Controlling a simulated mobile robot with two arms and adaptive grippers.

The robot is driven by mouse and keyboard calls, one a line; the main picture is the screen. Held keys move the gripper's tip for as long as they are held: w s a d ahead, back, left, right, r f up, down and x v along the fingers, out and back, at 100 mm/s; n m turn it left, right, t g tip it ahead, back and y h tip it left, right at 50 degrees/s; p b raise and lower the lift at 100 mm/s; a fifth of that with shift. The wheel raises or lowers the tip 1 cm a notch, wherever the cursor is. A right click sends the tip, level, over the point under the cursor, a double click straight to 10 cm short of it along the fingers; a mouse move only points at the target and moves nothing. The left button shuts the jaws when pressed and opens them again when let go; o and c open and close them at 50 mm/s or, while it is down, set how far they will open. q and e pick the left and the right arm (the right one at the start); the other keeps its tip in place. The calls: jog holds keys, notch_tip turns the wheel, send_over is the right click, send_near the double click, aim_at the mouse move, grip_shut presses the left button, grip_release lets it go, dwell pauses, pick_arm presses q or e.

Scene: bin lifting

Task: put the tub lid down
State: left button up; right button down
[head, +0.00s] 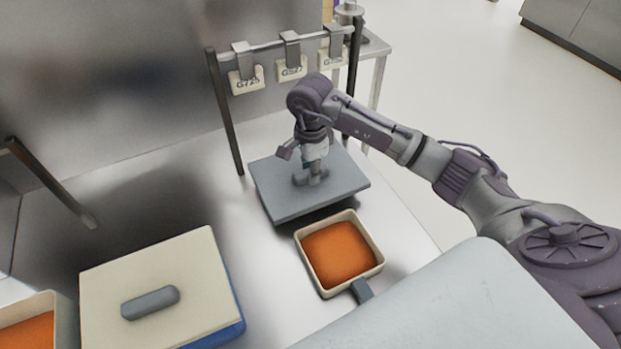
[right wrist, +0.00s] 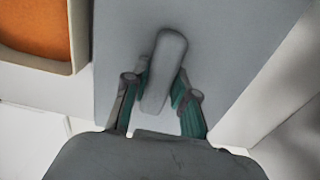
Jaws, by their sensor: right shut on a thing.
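The grey tub lid (head: 270,192) is a flat square plate with a bar handle on top. My right gripper (head: 311,176) is shut on this handle, above the lid's middle. In the right wrist view the green-padded fingers (right wrist: 160,100) sit on both sides of the handle (right wrist: 164,55). The lid looks level, with a dark shadow under its near edge; it appears to be just above the counter, but the exact gap is hidden. An open cream tub (head: 376,256) with orange contents stands right in front of it. My left gripper is not in view.
A blue tub with a cream lid (head: 190,255) and grey handle stands at the front left. Another tub (head: 62,312) with orange contents is at the left edge. A rack with hanging tags (head: 247,79) stands behind the lid. The steel counter (head: 190,180) is clear left of the lid.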

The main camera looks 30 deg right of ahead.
jog(key=shift+f, duration=0.25)
notch_tip(320, 180, down, 3)
jog(key=shift+f+p, duration=0.1)
jog(key=shift+p, duration=0.45)
jog(key=shift+f, duration=0.3)
jog(key=c, duration=0.9)
grip_release()
jog(key=shift+c, duration=0.2)
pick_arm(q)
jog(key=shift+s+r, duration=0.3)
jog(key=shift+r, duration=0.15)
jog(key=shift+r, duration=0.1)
pick_arm(e)
jog(key=shift+r, duration=0.2)
notch_tip(320, 180, up, 12)
jog(key=shift+f+b, duration=0.1)
jog(key=shift+b, duration=1.1)
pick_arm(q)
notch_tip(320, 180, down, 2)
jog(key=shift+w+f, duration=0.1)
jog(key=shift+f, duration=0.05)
